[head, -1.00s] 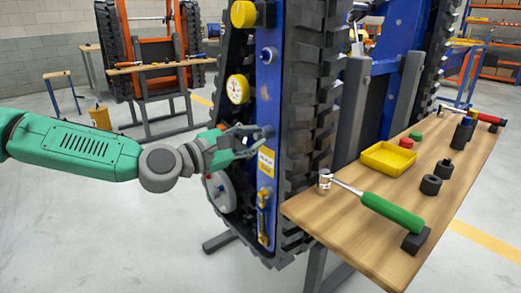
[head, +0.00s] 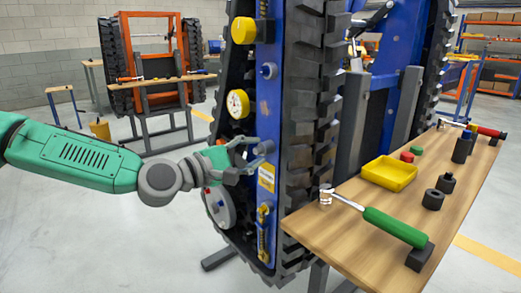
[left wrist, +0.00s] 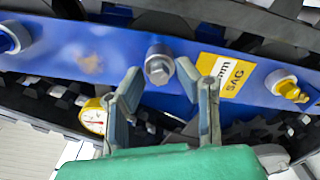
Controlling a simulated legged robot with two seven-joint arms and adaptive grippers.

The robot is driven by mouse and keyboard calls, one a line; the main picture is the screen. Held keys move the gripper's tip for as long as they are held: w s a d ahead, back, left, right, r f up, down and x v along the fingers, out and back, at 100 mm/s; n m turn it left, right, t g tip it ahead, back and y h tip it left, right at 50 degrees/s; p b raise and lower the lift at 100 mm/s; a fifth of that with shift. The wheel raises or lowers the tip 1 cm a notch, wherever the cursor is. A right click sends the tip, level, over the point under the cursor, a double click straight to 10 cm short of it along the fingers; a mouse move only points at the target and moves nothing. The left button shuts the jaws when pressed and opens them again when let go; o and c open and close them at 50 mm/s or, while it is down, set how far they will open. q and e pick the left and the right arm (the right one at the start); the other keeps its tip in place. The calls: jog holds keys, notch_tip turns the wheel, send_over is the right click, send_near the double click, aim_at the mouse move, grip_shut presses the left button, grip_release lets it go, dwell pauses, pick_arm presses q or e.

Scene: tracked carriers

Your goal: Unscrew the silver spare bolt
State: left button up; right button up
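A silver hex-headed bolt (left wrist: 158,68) sits in a round grey boss on the blue side plate (left wrist: 90,55) of the tracked carrier. In the head view the bolt (head: 265,147) shows just past my left fingertips. My left gripper (head: 252,156) reaches in from the left and is open. In the left wrist view its two fingers (left wrist: 164,80) stand apart on either side of the bolt head, with a visible gap to each side. How deep the tips reach around the bolt is unclear. My right gripper is not in view.
A yellow-rimmed gauge (head: 238,103) is beside the plate. Black track (head: 312,100) runs alongside. A wooden bench (head: 345,235) at right holds a green-handled tool (head: 393,226) and a yellow tray (head: 389,172).

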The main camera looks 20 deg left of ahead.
pick_arm(q)
jog(key=m, duration=0.6)
jog(key=shift+r+p, duration=0.1)
jog(key=shift+p, duration=0.25)
jog(key=m, duration=1.6)
jog(key=shift+m+b, duration=0.3)
jog(key=shift+b, duration=0.1)
jog(key=shift+a, duration=0.1)
grip_shut()
